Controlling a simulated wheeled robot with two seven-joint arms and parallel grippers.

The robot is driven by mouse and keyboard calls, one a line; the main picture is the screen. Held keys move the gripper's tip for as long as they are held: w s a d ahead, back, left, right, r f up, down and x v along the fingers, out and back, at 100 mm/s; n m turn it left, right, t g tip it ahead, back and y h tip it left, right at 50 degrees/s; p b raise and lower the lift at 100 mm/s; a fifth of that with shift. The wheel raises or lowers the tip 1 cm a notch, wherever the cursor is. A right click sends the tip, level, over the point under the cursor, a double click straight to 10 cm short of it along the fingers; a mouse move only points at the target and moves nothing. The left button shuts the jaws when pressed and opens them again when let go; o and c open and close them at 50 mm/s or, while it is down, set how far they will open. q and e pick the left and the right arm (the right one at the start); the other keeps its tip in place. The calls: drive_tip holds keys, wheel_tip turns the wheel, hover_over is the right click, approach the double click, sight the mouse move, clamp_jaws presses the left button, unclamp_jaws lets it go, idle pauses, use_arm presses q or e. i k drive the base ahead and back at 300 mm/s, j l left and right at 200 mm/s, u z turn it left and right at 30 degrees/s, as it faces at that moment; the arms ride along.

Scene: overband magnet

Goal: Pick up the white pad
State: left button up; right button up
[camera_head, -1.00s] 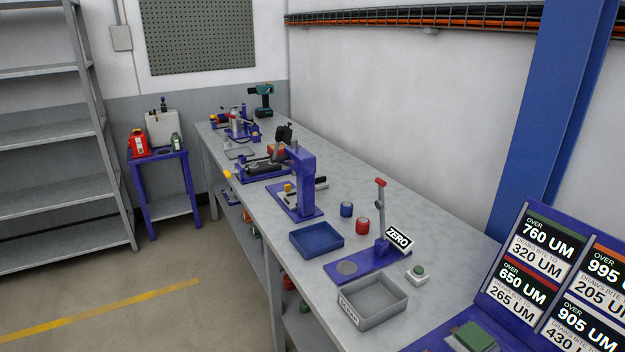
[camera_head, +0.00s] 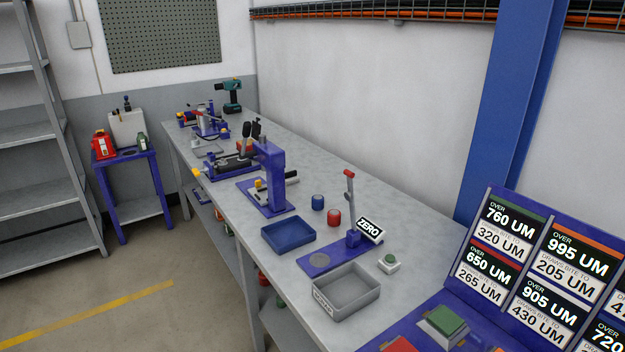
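Neither of my grippers is in view.
A grey tray (camera_head: 347,305) and a blue tray (camera_head: 289,245) stand near the bench's front edge. A blue and a red cylinder (camera_head: 334,217) stand behind them. A blue press (camera_head: 270,178) is farther back. A sloped panel of number cards (camera_head: 505,225) stands at right.

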sight(291, 177)
drive_tip(key=i+j+z, duration=0.1)
drive_tip(key=z, duration=0.35)
drive_tip(key=i+j+z, duration=0.1)
drive_tip(key=z, duration=0.35)
drive_tip(key=j+z, duration=0.3)
drive_tip(key=z, duration=0.15)
drive_tip(key=j+z, duration=0.25)
drive_tip(key=z, duration=0.2)
drive_tip(key=j+z, duration=0.15)
drive_tip(key=j, duration=0.3)
drive_tip(key=k+j+z, duration=0.15)
drive_tip(key=j, duration=0.3)
drive_tip(key=j+z, duration=0.15)
drive_tip(key=j, duration=0.3)
drive_tip(key=k+j+z, duration=0.15)
drive_tip(key=j, duration=0.3)
drive_tip(key=k+j+z, duration=0.15)
drive_tip(key=j, duration=0.3)
drive_tip(key=k+j+z, duration=0.15)
drive_tip(key=j, duration=0.25)
drive_tip(key=k+j+z, duration=0.2)
drive_tip(key=j, duration=0.2)
